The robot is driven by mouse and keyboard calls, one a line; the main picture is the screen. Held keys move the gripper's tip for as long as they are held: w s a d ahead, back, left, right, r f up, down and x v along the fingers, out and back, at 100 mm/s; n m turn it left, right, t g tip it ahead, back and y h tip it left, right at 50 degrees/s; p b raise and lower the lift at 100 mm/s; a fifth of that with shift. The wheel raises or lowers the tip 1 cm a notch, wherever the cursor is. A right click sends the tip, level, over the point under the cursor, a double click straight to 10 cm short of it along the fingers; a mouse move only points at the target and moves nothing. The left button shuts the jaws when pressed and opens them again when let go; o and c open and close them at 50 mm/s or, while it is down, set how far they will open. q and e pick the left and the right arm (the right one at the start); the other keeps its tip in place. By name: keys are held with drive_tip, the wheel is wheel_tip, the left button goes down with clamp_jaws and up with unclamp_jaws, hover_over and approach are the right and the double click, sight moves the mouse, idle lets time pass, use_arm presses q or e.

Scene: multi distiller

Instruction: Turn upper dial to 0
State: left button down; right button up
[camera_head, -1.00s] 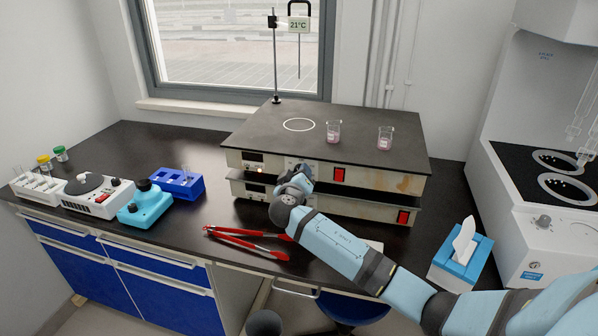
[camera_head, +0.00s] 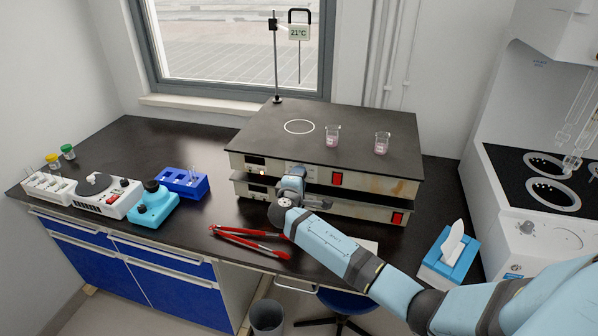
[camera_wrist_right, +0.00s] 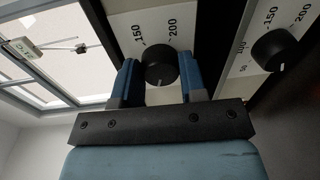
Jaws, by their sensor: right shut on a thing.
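Two hot plate units are stacked on the bench, the upper unit (camera_head: 385,186) over the lower unit (camera_head: 365,210). My right gripper (camera_head: 294,178) is at the front of the upper unit and hides its dial in the head view. In the right wrist view, the black upper dial (camera_wrist_right: 160,69) sits between my two blue fingers, which are shut on it. The marks 150 and 200 show beside it; the 0 mark is not visible. The lower dial (camera_wrist_right: 274,50) stands free to the right. My left gripper is not in view.
Two beakers (camera_head: 332,136) (camera_head: 381,143) stand on the upper plate. Red tongs (camera_head: 245,240) lie on the bench in front. A blue tissue box (camera_head: 449,262) is at the right, close to my right arm. A blue rack (camera_head: 182,183) and small devices are at the left.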

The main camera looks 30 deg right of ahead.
drive_tip(key=n+p, duration=0.3)
drive_tip(key=n, duration=0.1)
drive_tip(key=n+h+p, duration=0.1)
drive_tip(key=n+p, duration=0.3)
drive_tip(key=n, duration=0.1)
drive_tip(key=shift+a+g, duration=0.1)
drive_tip(key=shift+g, duration=0.3)
idle(0.4)
drive_tip(key=o, duration=0.8)
drive_tip(key=shift+c, duration=0.2)
drive_tip(key=shift+o, duration=0.8)
